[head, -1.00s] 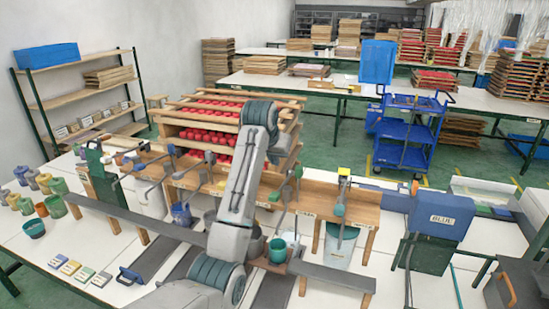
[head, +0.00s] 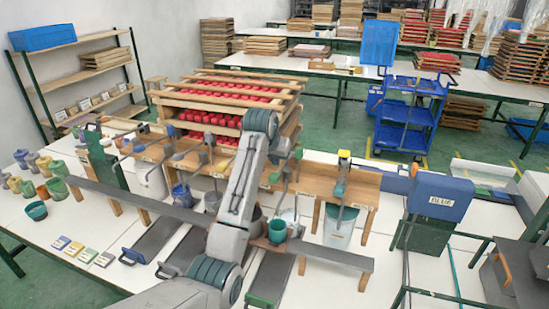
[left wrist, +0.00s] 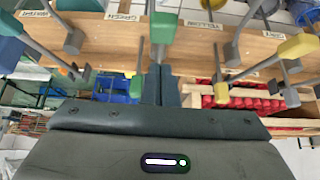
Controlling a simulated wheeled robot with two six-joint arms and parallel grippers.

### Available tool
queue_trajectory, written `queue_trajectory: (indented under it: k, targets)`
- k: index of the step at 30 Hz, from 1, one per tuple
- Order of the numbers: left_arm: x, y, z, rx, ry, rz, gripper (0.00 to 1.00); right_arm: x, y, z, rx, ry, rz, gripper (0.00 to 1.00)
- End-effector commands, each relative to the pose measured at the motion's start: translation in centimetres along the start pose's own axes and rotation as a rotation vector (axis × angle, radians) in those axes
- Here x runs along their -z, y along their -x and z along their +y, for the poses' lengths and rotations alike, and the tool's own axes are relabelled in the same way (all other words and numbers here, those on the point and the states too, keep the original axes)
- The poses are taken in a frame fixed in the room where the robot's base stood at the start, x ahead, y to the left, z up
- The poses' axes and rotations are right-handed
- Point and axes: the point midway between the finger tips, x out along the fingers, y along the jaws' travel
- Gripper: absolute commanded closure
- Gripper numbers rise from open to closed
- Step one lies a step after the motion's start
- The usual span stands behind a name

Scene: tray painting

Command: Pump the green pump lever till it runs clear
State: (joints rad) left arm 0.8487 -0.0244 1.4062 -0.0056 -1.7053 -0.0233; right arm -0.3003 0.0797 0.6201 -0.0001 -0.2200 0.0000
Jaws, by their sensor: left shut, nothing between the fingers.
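The green pump lever's green block (left wrist: 163,28) shows large in the left wrist view, right by my left fingertips, near a label reading GREEN; I cannot tell whether they touch. My left gripper (left wrist: 159,75) is shut with nothing between its fingers. In the head view my left arm reaches over the pump bench and its fingers are hidden or too small to make out. A green knob (head: 298,153) shows just right of the arm. A green cup (head: 277,230) stands below it on the front ledge. The liquid from the pump is not visible. My right gripper is out of view.
Other pump levers stand close by, including one with a yellow knob (head: 344,153). A bucket (head: 341,226) stands under that one. Several coloured cups (head: 36,211) stand at the table's left. A long grey ledge (head: 330,256) crosses the bench front.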

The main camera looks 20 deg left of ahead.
Motion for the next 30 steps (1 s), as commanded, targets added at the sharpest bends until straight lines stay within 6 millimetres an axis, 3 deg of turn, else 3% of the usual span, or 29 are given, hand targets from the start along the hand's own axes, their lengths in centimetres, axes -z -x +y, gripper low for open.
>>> queue_trajectory:
  k: [30]
  targets:
    - [-3.5,-5.7,0.0,0.000,0.000,-0.003,1.00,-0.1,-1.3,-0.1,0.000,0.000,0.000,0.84]
